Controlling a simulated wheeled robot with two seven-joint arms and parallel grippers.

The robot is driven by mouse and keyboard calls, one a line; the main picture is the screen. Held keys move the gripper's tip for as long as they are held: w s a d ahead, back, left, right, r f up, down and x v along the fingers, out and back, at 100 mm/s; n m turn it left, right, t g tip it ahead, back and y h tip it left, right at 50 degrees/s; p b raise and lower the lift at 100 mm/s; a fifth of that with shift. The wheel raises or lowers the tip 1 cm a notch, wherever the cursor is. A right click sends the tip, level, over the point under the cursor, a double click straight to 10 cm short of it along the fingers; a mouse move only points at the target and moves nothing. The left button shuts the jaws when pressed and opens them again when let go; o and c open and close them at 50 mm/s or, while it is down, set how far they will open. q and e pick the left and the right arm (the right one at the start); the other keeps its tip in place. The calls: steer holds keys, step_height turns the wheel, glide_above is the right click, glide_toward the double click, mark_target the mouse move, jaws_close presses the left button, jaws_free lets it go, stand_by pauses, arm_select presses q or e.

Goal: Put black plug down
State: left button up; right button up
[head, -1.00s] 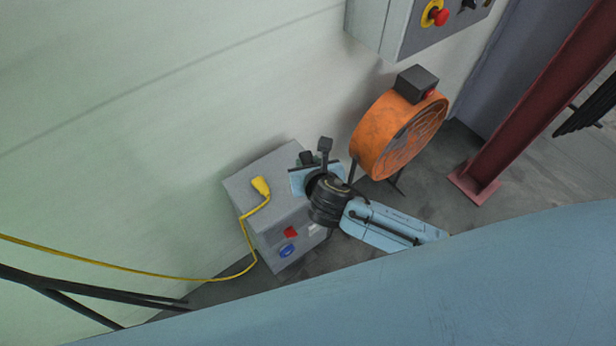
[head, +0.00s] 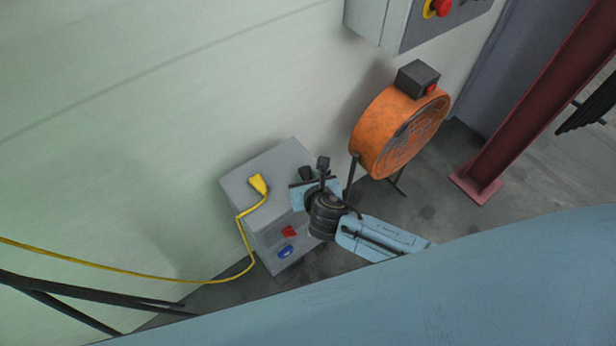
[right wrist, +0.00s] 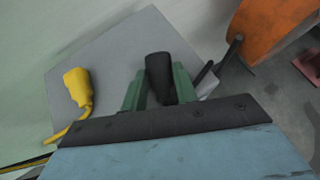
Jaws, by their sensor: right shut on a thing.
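The black plug (right wrist: 160,76) is between the green fingers of my right gripper (right wrist: 158,90) in the right wrist view, and the gripper is shut on it. The plug is seen over the top of the grey box (right wrist: 115,60); I cannot tell whether it touches the box. In the head view my right gripper (head: 306,176) is at the right edge of the grey box (head: 243,175), and the plug is mostly hidden by the wrist. My left gripper is not in view.
A yellow plug (head: 259,184) with a yellow cable lies on the box's left part. The box front has a red (head: 290,231) and a blue socket (head: 285,251). An orange fan (head: 390,130) stands right of my gripper. A grey control cabinet (head: 405,22) is above.

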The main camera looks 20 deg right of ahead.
steer(key=shift+f, duration=0.15)
steer(key=o, duration=1)
steer(key=shift+r, duration=0.35)
steer(key=p+v, duration=0.3)
steer(key=v, duration=0.9)
